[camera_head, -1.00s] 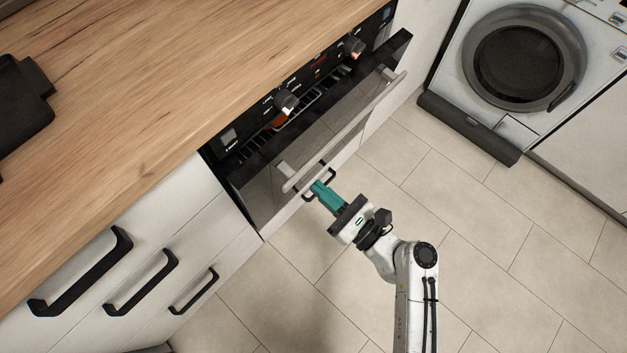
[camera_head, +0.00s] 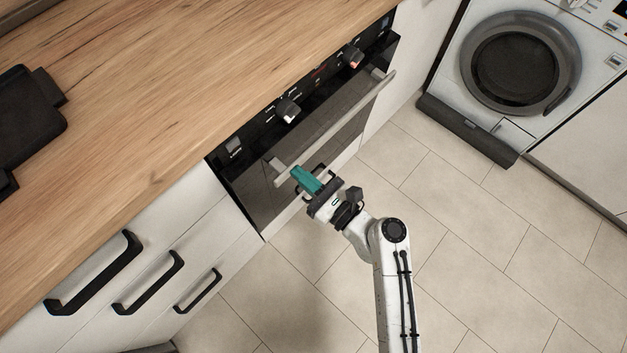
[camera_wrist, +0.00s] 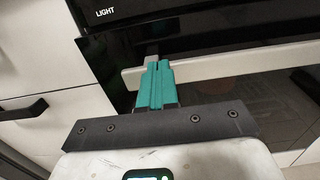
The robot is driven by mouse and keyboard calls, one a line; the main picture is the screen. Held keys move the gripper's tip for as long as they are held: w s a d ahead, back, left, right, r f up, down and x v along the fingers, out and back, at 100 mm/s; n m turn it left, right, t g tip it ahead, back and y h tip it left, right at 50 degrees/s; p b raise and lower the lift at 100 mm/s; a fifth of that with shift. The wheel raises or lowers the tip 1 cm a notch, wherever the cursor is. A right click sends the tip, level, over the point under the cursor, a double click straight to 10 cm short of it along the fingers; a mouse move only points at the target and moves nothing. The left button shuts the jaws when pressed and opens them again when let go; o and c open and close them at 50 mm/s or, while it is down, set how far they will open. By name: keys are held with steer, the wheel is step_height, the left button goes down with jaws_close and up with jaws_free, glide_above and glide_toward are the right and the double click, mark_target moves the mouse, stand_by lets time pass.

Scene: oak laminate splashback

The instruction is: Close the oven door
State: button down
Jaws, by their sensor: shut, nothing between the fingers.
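The oven door (camera_head: 318,148) is dark glass with a long pale bar handle (camera_head: 345,122). In the head view it stands nearly flush with the oven front, and no oven interior shows; whether a small gap is left I cannot tell. My gripper (camera_head: 301,176) has teal fingers, shut and empty, at the left end of the handle, against or very close to the door. In the wrist view the shut fingers (camera_wrist: 157,85) overlap the handle (camera_wrist: 235,64) near its left end. The oven's control panel (camera_wrist: 190,20) is above it.
A wooden worktop (camera_head: 180,90) lies above the oven. White drawers (camera_head: 200,240) with black handles are at the left. A washing machine (camera_head: 515,70) stands at the upper right. The tiled floor (camera_head: 470,250) is clear.

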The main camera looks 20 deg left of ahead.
mark_target(276, 152)
steer(key=a, duration=0.1)
steer(key=a+r+p, duration=0.1)
steer(key=w+a+p, duration=0.1)
steer(key=shift+w+a+r+h, duration=0.1)
steer(key=shift+a+r+h, duration=0.15)
steer(key=shift+h, duration=0.15)
steer(key=shift+w+a+p, duration=0.1)
steer(key=shift+w+p, duration=0.05)
steer(key=shift+p, duration=0.2)
steer(key=shift+a+r, duration=0.1)
steer(key=shift+a, duration=0.05)
